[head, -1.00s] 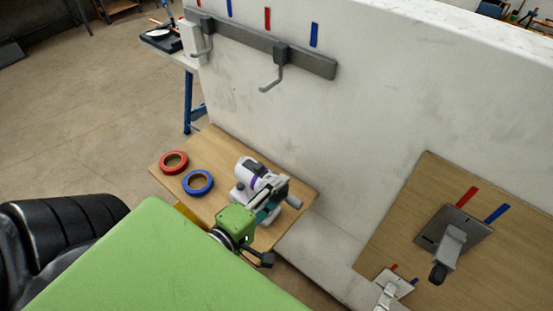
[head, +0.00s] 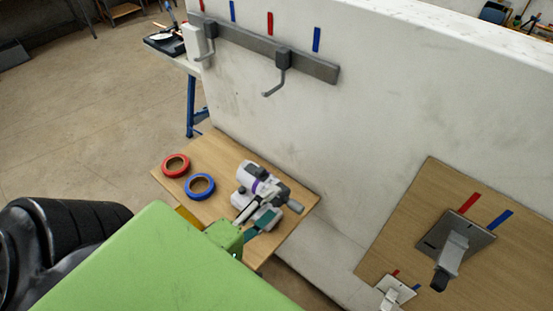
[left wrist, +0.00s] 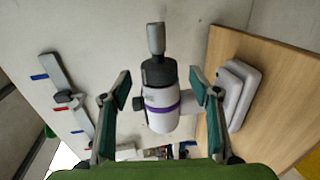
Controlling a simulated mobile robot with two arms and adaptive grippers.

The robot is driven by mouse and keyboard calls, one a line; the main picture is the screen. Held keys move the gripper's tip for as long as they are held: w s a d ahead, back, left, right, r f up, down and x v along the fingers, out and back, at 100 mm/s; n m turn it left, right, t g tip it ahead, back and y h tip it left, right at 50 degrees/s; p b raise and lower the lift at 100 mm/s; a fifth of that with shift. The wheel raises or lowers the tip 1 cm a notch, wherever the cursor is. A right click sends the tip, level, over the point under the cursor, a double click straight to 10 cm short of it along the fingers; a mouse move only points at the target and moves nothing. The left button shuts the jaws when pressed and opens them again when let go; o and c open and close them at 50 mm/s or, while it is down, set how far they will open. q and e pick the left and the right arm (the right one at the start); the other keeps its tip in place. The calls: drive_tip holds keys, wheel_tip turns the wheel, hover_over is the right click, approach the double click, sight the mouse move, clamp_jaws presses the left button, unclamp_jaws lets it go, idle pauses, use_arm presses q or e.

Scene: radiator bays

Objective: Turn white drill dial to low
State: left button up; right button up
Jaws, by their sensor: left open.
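The white drill (head: 256,180) has a purple band and a dark grey front end. It stands on a wooden shelf (head: 225,147) in the head view. My left gripper (head: 258,216) is close beside the drill on its near side, partly hidden by my green arm. In the left wrist view the drill (left wrist: 162,118) shows between the two teal fingers of my open left gripper (left wrist: 160,88), with gaps on both sides. The drill's pale base (left wrist: 238,95) lies to the right against the wood. I cannot make out the dial's setting. My right gripper is not in view.
A red tape roll (head: 175,166) and a blue tape roll (head: 199,186) lie on the shelf left of the drill. A white wall (head: 370,130) rises behind, with a hook rail (head: 310,66). A wooden panel (head: 400,230) with brackets is at the right.

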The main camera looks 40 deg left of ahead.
sight(273, 203)
use_arm(q)
drive_tip(key=shift+s+a+r, duration=0.1)
drive_tip(key=shift+s+r, duration=0.05)
drive_tip(key=shift+s, duration=0.7)
drive_tip(key=shift+s+r, duration=0.15)
drive_tip(key=shift+s, duration=0.7)
